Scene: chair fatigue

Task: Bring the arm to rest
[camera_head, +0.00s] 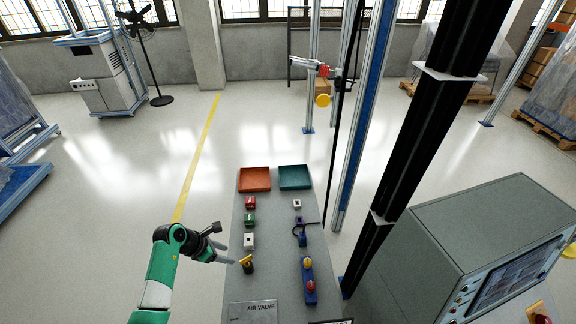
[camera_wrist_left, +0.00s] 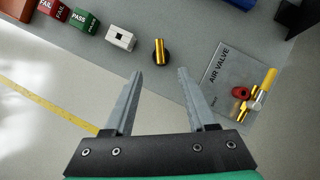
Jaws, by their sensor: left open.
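My left gripper (camera_head: 225,252) is open and empty at the left edge of the narrow grey bench (camera_head: 275,245). In the left wrist view its two fingers (camera_wrist_left: 160,75) are apart, with nothing between them. A brass cylinder (camera_wrist_left: 160,52) in a dark round base stands just beyond the fingertips; it shows in the head view as a yellow piece (camera_head: 246,262). A white block with a dark hole (camera_wrist_left: 120,38) is beside it. My right gripper is in neither view.
An orange tray (camera_head: 255,180) and a teal tray (camera_head: 295,177) sit at the bench's far end. A blue button box (camera_head: 309,280) is on its right. An AIR VALVE plate (camera_wrist_left: 225,75) carries small parts. A grey console (camera_head: 480,235) stands right; the floor left is open.

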